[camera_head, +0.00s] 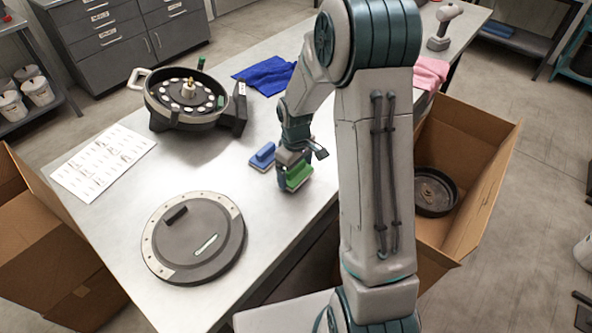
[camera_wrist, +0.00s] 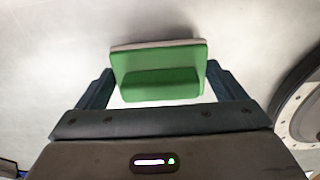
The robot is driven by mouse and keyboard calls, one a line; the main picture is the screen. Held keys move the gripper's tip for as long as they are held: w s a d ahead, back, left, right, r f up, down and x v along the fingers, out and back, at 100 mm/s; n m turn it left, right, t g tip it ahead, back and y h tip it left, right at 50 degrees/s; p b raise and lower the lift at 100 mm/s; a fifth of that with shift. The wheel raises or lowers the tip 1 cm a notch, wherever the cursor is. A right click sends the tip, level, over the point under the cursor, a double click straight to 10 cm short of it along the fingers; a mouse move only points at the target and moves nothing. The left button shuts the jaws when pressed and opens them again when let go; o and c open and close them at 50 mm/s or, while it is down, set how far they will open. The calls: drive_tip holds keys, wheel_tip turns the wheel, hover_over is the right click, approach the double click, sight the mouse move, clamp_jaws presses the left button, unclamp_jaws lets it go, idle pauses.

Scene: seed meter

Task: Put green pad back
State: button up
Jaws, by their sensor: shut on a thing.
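The green pad (camera_head: 299,175) is held in my gripper (camera_head: 290,181), near the right edge of the table. In the wrist view the green pad (camera_wrist: 158,60) shows its flat green plate with a raised grip block and a pale edge behind. The two dark fingers of my gripper (camera_wrist: 160,88) stand on either side of the block. I cannot tell whether the pad touches the table. A blue pad (camera_head: 262,158) with a similar block lies on the table just left of my gripper.
A round dark cover (camera_head: 194,238) lies front left. The seed meter housing (camera_head: 187,98) stands farther back, beside a printed sheet (camera_head: 103,160). A blue cloth (camera_head: 266,76) lies behind my gripper. A cardboard box (camera_head: 462,150) with a black round part stands right. Bare tabletop surrounds the pads.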

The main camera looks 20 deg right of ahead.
drive_tip(key=shift+f, duration=0.75)
drive_tip(key=shift+f, duration=0.2)
drive_tip(key=o, duration=0.7)
drive_tip(key=shift+r, duration=0.1)
